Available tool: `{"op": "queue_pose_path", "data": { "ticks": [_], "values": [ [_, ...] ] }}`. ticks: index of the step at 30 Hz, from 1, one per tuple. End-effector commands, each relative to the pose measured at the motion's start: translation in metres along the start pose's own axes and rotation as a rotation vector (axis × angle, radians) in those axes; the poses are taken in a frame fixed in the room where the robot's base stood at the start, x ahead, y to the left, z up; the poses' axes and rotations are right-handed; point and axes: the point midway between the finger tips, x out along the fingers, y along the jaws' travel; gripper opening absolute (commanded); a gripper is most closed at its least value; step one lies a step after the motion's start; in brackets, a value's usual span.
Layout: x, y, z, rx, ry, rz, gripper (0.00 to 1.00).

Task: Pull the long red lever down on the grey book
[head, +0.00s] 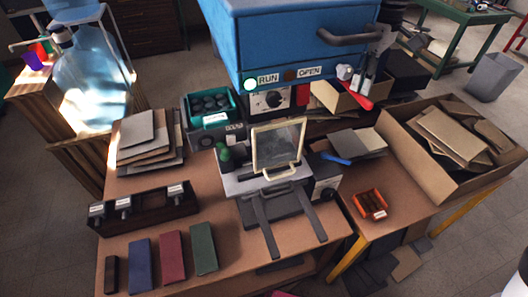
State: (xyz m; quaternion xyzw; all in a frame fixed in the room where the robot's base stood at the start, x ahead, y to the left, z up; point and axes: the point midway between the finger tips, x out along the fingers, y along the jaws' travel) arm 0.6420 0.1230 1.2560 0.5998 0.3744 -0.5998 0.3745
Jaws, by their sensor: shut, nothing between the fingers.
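A blue press-like machine (300,35) with RUN and OPEN labels and a dark bar handle (345,37) stands at the top middle. At its right lower corner a red lever grip (361,104) hangs from a pale metal pivot, slanting down to the right. The lever is partly foreshortened, so its full length is unclear. I cannot make out a grey book in the machine; its inside is hidden by the blue housing. Grey flat boards (148,137) lie stacked at the table's left. I do not make out my gripper in this view.
A grey fixture (290,182) with a cream frame stands mid-table. Blue (140,262), red (172,255) and green (204,248) covers lie in front. A cardboard box (430,175) and orange tray (370,205) are at right. A large glass bottle (88,85) stands left.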

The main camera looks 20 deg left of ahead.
Motion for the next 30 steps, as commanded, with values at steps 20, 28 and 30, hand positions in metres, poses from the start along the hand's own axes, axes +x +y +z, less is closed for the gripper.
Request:
{"op": "queue_pose_path", "data": {
  "ticks": [20, 28, 30],
  "values": [
    [0.023, 0.001, -0.002, 0.000, 0.000, -0.001, 0.00],
    [0.032, 0.002, -0.004, 0.000, -0.001, -0.001, 0.00],
    [0.036, 0.003, -0.004, -0.001, 0.000, -0.001, 0.00]
  ]
}}
